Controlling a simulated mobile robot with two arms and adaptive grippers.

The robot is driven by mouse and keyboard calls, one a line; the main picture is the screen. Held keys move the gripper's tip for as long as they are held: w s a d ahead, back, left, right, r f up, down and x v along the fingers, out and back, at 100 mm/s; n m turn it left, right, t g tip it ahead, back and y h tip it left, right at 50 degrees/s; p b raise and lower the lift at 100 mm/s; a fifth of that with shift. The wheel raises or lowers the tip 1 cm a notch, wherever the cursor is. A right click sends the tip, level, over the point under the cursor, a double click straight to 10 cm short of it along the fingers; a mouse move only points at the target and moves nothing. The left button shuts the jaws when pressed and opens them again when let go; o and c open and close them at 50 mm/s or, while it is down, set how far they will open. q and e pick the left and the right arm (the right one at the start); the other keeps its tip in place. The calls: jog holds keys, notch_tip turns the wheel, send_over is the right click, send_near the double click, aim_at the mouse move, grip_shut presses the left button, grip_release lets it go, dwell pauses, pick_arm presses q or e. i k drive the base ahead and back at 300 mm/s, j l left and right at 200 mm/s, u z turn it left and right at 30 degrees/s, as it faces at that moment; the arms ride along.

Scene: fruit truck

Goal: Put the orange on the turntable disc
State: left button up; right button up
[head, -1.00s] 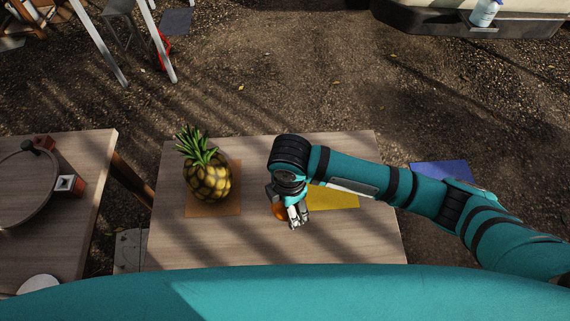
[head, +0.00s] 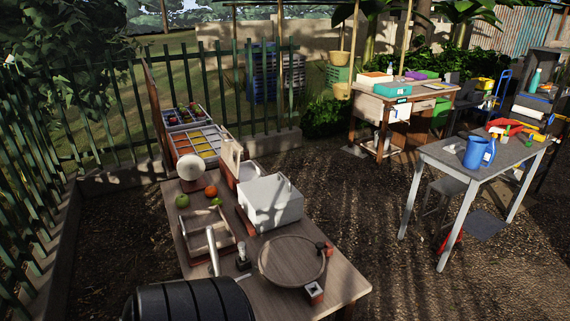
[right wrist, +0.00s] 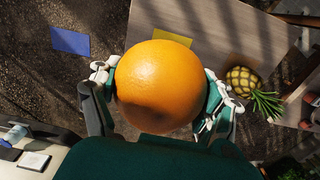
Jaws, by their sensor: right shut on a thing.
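The orange (right wrist: 158,72) fills the middle of the right wrist view. My right gripper (right wrist: 163,90) is shut on it, with fingers on both sides, and holds it above the wooden table and ground. The turntable disc (head: 290,258), round and wooden with a dark rim, lies on another wooden table in the head view. It looks empty, with small red and dark fittings at its right edge. My right gripper and the held orange are outside the head view. My left gripper is not seen.
The disc's table (head: 333,287) also bears a white box (head: 270,203), a wooden tray (head: 193,242), a green fruit (head: 182,201) and an orange-red fruit (head: 211,191). In the wrist view, a pineapple (right wrist: 242,80) and a yellow mat (right wrist: 173,38) lie on the other table.

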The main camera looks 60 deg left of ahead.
aim_at(284, 258)
jog(key=k+j+u, duration=0.2)
jog(key=k+j, duration=0.15)
jog(key=j, duration=0.25)
jog(key=j+u, duration=0.2)
jog(key=j, duration=0.65)
jog(key=j+u, duration=0.25)
jog(key=j, duration=0.55)
jog(key=i+j+u, duration=0.1)
jog(key=j, duration=0.25)
jog(key=i+j+u, duration=0.1)
jog(key=j, duration=0.25)
jog(key=i+j, duration=0.25)
jog(key=j+u, duration=0.05)
